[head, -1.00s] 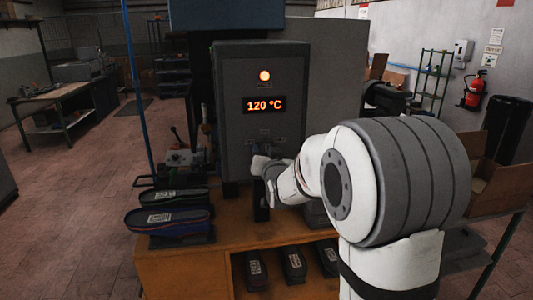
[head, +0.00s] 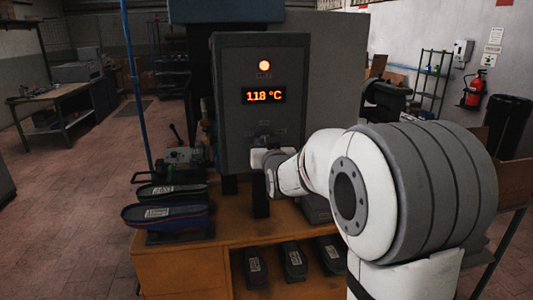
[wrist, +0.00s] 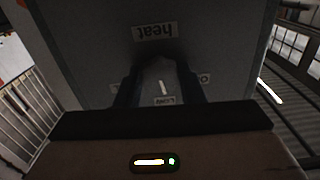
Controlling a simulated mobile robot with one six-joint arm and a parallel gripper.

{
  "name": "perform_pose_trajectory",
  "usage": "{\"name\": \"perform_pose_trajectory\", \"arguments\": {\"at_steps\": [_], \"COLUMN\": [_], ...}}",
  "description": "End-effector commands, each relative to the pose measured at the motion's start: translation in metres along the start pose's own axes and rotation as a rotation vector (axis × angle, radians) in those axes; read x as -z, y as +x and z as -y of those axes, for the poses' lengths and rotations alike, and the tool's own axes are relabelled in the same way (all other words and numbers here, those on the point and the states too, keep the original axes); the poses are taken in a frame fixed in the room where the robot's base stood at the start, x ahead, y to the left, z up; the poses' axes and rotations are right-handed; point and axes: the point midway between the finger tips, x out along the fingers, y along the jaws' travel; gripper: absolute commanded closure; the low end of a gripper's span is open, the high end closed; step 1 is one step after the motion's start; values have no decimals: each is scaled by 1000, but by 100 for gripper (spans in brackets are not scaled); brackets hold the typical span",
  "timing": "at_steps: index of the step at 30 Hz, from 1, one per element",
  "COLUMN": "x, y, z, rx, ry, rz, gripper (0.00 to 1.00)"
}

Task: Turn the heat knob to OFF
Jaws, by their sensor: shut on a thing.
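The heat knob (wrist: 162,82) is on the front of the grey press box (head: 232,100), between the fingers of my gripper (wrist: 160,90). The gripper is shut on it. A white pointer line on the knob runs down toward a label reading LOW (wrist: 164,100), tilted slightly. The "heat" label (wrist: 154,32) appears upside down in the wrist view. A label (wrist: 204,79) on the right begins with O; the rest is hidden by a finger. In the head view my gripper (head: 262,158) meets the lower panel, and the knob is hidden there. The display (head: 264,95) reads 118 °C.
An orange lamp (head: 264,65) glows above the display. Shoe parts (head: 165,216) lie on the wooden bench (head: 185,265) at left, with several more on its lower shelf. A blue pole (head: 137,90) stands left of the press. Open floor lies further left.

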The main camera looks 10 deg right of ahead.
Motion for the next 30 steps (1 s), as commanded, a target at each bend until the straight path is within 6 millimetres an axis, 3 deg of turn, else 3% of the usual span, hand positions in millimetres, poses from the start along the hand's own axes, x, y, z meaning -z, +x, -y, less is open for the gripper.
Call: {"name": "perform_pose_trajectory", "arguments": {"at_steps": [3, 18, 30], "x": [-7, -5, -1], "y": [0, 0, 0], "z": [0, 0, 0], "rx": [0, 0, 0], "ry": [-101, -550, -751], "rz": [-5, -3, -2], "gripper": [88, 88, 88]}}
